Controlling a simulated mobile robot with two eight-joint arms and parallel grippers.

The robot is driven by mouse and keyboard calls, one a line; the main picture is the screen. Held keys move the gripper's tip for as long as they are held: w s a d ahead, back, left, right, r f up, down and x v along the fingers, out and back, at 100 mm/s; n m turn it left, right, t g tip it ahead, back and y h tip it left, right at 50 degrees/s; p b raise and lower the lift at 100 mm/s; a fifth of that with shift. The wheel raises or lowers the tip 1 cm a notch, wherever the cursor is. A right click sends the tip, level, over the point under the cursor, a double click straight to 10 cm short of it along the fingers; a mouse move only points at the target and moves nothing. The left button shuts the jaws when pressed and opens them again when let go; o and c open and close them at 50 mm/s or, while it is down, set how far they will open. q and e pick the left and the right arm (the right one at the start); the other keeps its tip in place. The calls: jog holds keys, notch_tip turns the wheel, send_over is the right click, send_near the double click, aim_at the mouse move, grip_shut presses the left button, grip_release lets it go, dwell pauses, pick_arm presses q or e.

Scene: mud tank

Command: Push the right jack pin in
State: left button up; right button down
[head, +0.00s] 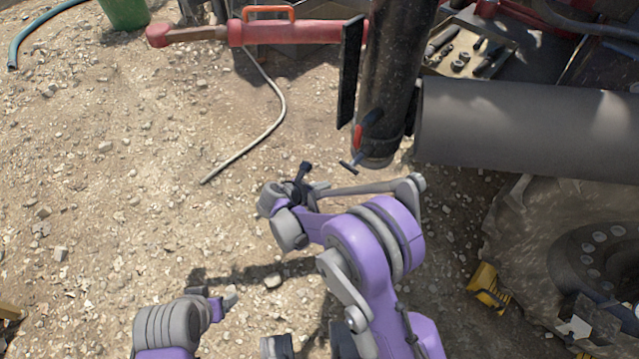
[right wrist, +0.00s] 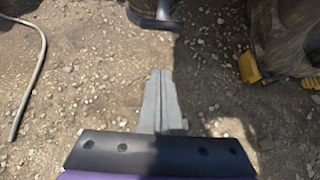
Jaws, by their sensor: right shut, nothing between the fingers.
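The dark jack leg (head: 392,70) stands upright at the upper middle of the head view. Near its foot are a red lever (head: 368,120) and a small pin with a blue part and a dark T-shaped end (head: 352,165). My right gripper (head: 320,186) is below and left of this pin, apart from it. In the right wrist view its grey fingers (right wrist: 160,74) are shut and empty, over gravel, with the jack leg's foot (right wrist: 155,12) beyond at the top edge. My left gripper (head: 230,296) is low at the left, over bare ground; its opening is unclear.
A large grey cylinder (head: 520,125) lies right of the jack leg, above a muddy wheel (head: 560,245). A yellow block (head: 488,289) sits by the wheel. A tray of parts (head: 465,52) is behind. A thin hose (head: 270,128) lies left. Gravel at the left is open.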

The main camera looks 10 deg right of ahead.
aim_at(353, 162)
jog(key=w+d+f+b, duration=0.1)
jog(key=w+d+f, duration=0.1)
jog(key=w+d, duration=0.3)
jog(key=shift+w+d+f, duration=0.15)
jog(key=shift+d+f, duration=0.05)
jog(key=shift+d, duration=0.6)
jog(key=w+d, duration=0.1)
jog(key=d, duration=0.1)
jog(key=w+d+b, duration=0.1)
jog(key=w+d, duration=0.1)
jog(key=shift+w+d+f, duration=0.1)
jog(key=shift+w+d, duration=0.2)
jog(key=shift+r, duration=0.2)
